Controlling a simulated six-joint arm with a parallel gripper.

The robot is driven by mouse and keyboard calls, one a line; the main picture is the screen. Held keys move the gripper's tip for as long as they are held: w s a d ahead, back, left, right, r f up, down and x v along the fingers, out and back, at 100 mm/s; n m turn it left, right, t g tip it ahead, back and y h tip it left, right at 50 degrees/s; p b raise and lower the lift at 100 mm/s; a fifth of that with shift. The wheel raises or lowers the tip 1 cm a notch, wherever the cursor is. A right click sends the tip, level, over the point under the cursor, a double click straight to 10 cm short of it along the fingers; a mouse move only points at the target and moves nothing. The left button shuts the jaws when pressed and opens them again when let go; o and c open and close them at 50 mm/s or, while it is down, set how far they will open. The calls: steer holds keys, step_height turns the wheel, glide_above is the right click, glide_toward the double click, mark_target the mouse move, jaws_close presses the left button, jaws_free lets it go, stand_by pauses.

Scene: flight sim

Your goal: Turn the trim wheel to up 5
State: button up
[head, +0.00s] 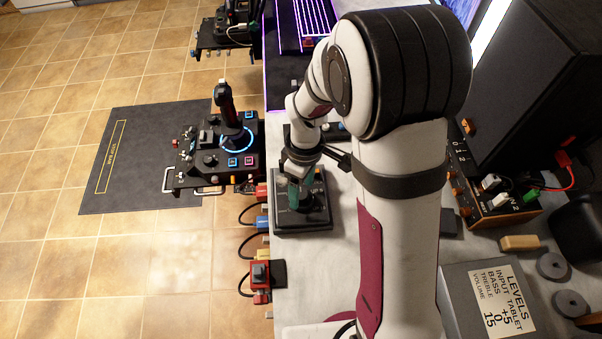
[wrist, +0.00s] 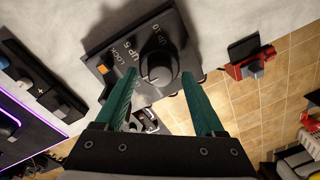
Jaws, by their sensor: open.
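The dark trim panel (wrist: 115,48) fills the top middle of the wrist view, with white labels LOCK, UP 5 and UP 10 and an orange square near LOCK. A round black knob, the trim wheel (wrist: 160,66), sits near its edge; its pointer setting is too unclear to read. My gripper (wrist: 158,74) is open, its green fingers either side of the wheel in the picture. I cannot tell whether they touch it. In the head view the panel (head: 285,222) lies on the desk under my gripper (head: 297,198), which hides much of it.
A joystick box (head: 210,160) stands left of the desk edge. Red, blue and yellow switches (head: 261,270) line that edge. A speaker (head: 540,80), an orange-knobbed box (head: 490,200) and a LEVELS sign (head: 503,298) are at right. A keyboard (head: 312,22) is at the back.

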steer(key=shift+f, duration=0.4)
jaws_close()
steer(key=shift+m, duration=0.3)
steer(key=m, duration=0.5)
steer(key=shift+s+m, duration=0.1)
steer(key=shift+m, duration=0.2)
steer(key=m, duration=0.5)
steer(key=shift+t, duration=0.3)
steer(key=shift+m, duration=0.4)
